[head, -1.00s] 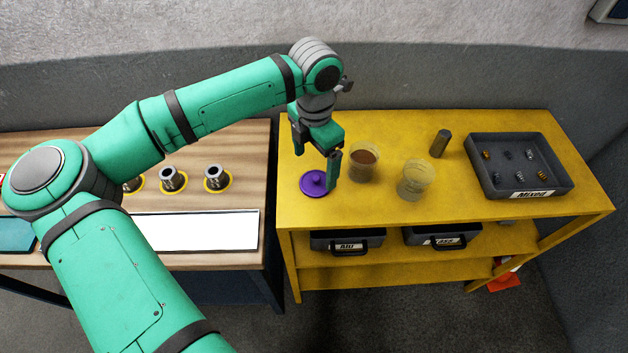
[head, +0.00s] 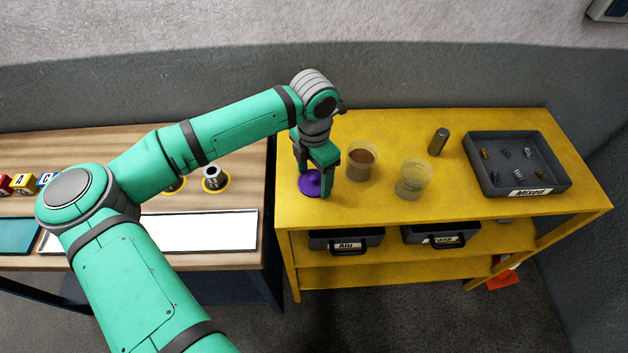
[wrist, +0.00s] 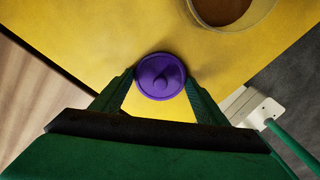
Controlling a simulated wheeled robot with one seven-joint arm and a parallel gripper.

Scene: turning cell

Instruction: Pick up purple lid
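The purple lid (head: 309,185) lies flat on the yellow table's top, near its left end. It is round with a small knob on top, and it shows whole in the wrist view (wrist: 150,90). My gripper (head: 316,180) points down over the lid with its fingers apart. In the wrist view its fingers (wrist: 161,82) stand on the left and right of the lid, close to its rim. I cannot tell whether they touch it. In the head view the fingers hide part of the lid.
A clear cup with brown contents (head: 362,161) stands just right of my gripper. Another clear cup (head: 412,180), a dark upright cylinder (head: 438,141) and the "Mixed" tray (head: 519,192) are farther right. A wooden table (head: 255,165) adjoins on the left.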

